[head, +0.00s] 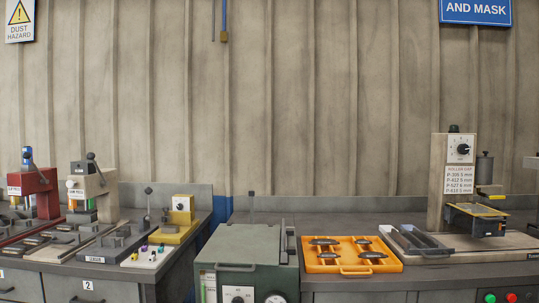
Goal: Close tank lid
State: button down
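No part of my gripper shows in the head view. I cannot tell for certain which thing is the tank. A grey-green box (240,262) with a dial and a gauge stands at the front centre; its top looks flat, and a dark upright handle stands at its right side. On the roller machine (437,185) at the right, a dark cylinder (484,168) stands upright above a yellow-edged part. Whether its top is open or covered is too small to tell.
An orange tray (390,265) with several dark brake shoes lies on the right grey bench (440,278). A red press (40,193), a beige press (102,192) and a yellow device (180,222) stand on the left bench. A gap separates the benches behind the box.

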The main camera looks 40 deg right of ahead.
aim_at(254, 245)
jog(key=z, duration=0.6)
jog(key=i, duration=1.45)
jog(key=u, duration=0.65)
